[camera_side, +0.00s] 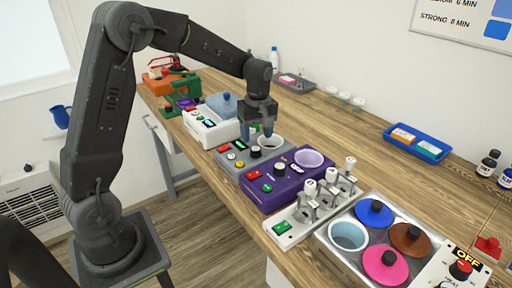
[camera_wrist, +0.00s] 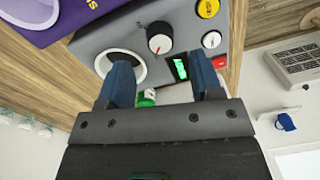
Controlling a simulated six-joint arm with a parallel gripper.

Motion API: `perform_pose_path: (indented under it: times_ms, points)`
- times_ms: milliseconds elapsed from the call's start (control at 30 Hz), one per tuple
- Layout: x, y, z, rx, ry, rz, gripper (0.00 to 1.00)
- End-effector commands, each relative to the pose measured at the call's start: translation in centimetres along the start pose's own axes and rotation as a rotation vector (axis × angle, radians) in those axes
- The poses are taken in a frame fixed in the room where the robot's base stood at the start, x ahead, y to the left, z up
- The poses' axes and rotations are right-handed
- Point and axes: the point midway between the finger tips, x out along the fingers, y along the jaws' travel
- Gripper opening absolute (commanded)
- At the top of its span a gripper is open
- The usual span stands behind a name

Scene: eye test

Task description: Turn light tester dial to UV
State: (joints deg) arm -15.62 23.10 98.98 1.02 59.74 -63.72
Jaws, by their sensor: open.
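A grey box (camera_side: 232,165) with a black dial (camera_side: 255,152), coloured buttons and a round well (camera_side: 270,143) stands on the bench. It fits the light tester, but no label on it is readable. In the wrist view, the dial (camera_wrist: 160,38) has a white face and a red mark on its lower side; no UV marking can be read. The round well (camera_wrist: 121,66) is left of it, partly behind a finger. My gripper (camera_side: 260,132) is above the box's far side. In the wrist view, my gripper (camera_wrist: 160,84) is open and empty, its blue fingers apart from the dial.
A purple device (camera_side: 268,195) with its own knob (camera_side: 279,168) stands close in front of the grey box. A white device (camera_side: 209,130) stands behind. A metal stand (camera_side: 310,210) and a tray with coloured lids (camera_side: 325,237) are nearer.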

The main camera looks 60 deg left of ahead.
Motion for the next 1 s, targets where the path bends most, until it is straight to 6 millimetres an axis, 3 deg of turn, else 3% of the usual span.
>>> perform_pose_path:
  times_ms: [100,300,700,1000]
  points:
    - [2.3,-0.1,0.0,0.0,-0.002,-0.003,0.59]
    - [4.5,0.0,0.0,0.0,-0.001,-0.002,0.59]
    - [5.1,0.0,0.0,0.001,0.001,0.001,0.58]
    - [5.0,0.0,0.0,0.001,0.001,0.001,0.3]
